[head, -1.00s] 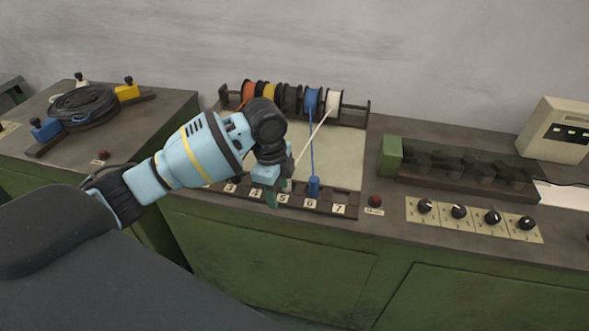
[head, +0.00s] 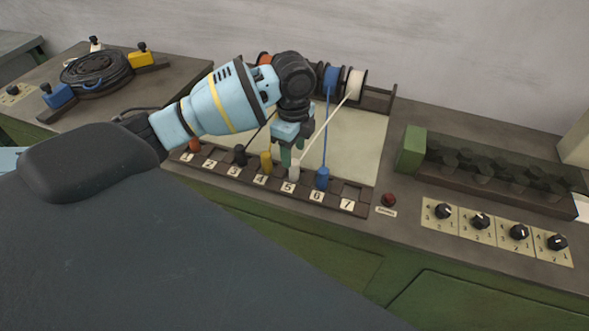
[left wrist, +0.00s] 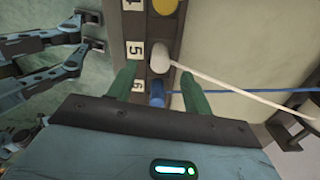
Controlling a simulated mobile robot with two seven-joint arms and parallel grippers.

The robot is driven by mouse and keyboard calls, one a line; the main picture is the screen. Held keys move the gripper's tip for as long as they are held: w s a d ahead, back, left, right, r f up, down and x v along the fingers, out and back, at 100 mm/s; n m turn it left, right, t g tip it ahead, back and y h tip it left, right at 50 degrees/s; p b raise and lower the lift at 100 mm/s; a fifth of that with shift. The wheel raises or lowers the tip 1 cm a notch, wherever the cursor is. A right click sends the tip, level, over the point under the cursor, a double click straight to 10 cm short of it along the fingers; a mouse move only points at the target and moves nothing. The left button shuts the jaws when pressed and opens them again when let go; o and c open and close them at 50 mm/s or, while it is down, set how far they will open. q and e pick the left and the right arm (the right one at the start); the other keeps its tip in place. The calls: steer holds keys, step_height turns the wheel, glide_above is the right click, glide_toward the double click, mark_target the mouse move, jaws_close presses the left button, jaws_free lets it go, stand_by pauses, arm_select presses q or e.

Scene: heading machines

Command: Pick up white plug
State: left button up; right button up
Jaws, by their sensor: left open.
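The white plug (head: 295,169) stands in slot 5 of the numbered strip (head: 348,191), with a white cord running from it to the white spool (head: 357,82). My left gripper (head: 290,154) is open and empty, just above and behind the plug in the head view. In the left wrist view the white plug (left wrist: 160,57) lies in line with the gap between the two green fingertips (left wrist: 160,73). I cannot tell whether the fingers are at its height. My right gripper is not in view.
A yellow plug (head: 266,161) in slot 4 and a blue corded plug (head: 322,178) in slot 6 stand close on either side. The blue cord and the spool rack (head: 380,98) are nearby. A red button (head: 389,199) and several knobs lie to the right.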

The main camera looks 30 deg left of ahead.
mark_target(294, 162)
arm_select(q)
step_height(294, 162, down, 5)
steer(key=shift+f, duration=0.1)
steer(key=c, duration=1.1)
